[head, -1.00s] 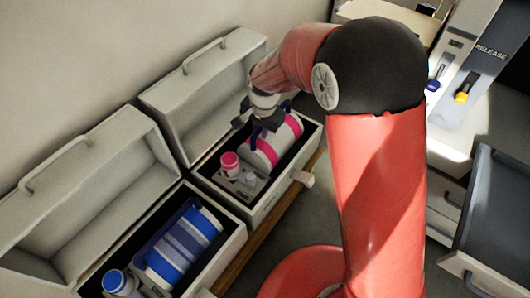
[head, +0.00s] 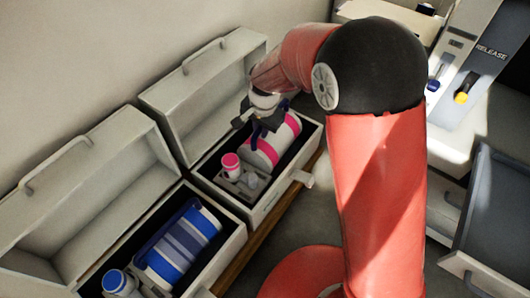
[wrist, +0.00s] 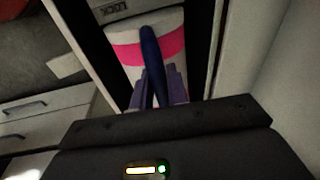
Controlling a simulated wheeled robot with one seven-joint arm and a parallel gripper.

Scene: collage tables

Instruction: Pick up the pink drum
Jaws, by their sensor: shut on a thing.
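The pink drum (head: 273,148) is a white cylinder with pink bands and a dark blue handle. It lies in the farther open box (head: 262,212) in the head view. The drum also shows in the wrist view (wrist: 122,52), with the blue handle (wrist: 150,48) running between the fingers. My gripper (head: 262,127) is over the drum in the head view and hides part of it. In the wrist view my gripper (wrist: 158,80) is shut on the handle. The drum still sits inside the box walls.
A small pink-capped bottle (head: 231,165) stands beside the drum in the same box. A blue-banded drum (head: 185,245) and a blue-capped bottle (head: 118,283) are in the nearer open box (head: 222,262). A RELEASE panel (head: 480,62) and open drawer (head: 497,200) are at right.

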